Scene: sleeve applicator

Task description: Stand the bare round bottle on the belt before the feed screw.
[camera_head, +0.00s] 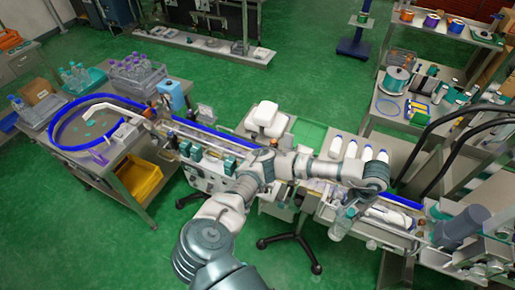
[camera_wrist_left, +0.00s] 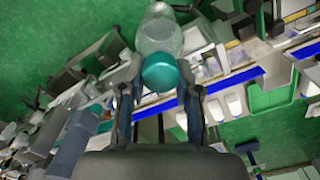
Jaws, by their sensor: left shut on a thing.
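My left gripper (camera_head: 352,207) reaches over the machine line at the right of the head view. It is shut on a clear round bottle (camera_head: 340,226) with a teal cap, which hangs below the wrist. In the left wrist view the two fingers (camera_wrist_left: 160,78) flank the bottle (camera_wrist_left: 159,35) near its teal cap. No label shows on it. The belt with blue rails (camera_head: 403,201) passes beside the gripper, partly hidden by my arm. A white roller-like part (camera_head: 386,214) lies along it; I cannot tell if this is the feed screw. My right gripper is out of view.
Several white bottles (camera_head: 351,150) stand behind my forearm. A steel table (camera_head: 130,165) at left carries a blue-rimmed turntable and crates of bottles. A shelf rack (camera_head: 430,90) stands at the back right. Black curved tubes (camera_head: 430,135) rise at the right. Green floor is open behind.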

